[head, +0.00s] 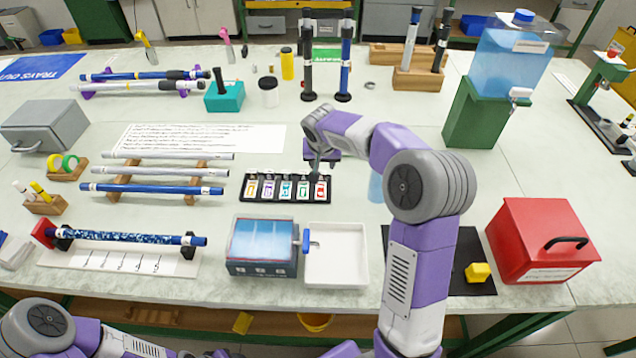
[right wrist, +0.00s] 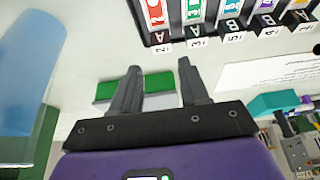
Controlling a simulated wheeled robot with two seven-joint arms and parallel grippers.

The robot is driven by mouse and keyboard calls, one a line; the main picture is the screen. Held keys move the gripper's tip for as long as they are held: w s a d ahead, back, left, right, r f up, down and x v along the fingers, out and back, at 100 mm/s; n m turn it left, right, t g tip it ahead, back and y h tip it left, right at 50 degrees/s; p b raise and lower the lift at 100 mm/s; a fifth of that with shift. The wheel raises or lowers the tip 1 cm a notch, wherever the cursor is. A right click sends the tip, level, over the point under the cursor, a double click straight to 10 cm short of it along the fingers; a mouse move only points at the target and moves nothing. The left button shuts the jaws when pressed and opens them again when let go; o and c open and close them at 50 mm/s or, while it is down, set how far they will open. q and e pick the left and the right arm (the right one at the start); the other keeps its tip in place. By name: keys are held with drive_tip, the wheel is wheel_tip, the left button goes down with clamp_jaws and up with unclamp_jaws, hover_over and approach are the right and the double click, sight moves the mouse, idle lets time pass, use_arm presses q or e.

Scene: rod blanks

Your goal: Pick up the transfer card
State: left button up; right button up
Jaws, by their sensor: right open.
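In the head view the right gripper (head: 316,166) hangs just behind the black card rack (head: 286,201) and hides that piece. The rack holds several coloured, labelled cards and also shows in the wrist view (right wrist: 232,35). My left arm lies along the bottom edge; its fingers do not show.
A blue cylinder (head: 376,187) stands right of the gripper, near the green stand (head: 474,118) of a water tank. A white tray (head: 336,258) and a blue-lidded box (head: 262,248) are in front. A teal block (head: 224,97) is behind left.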

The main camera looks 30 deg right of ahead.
sight(321, 171)
drive_tip(key=x, duration=0.2)
drive_tip(key=shift+f+b, duration=0.35)
drive_tip(key=b+x, duration=0.1)
drive_tip(key=x, duration=0.3)
drive_tip(key=shift+w+a, duration=0.1)
drive_tip(key=shift+w, duration=0.05)
drive_tip(key=c, duration=0.8)
wheel_tip(321, 171, up, 10)
drive_tip(key=p, duration=0.3)
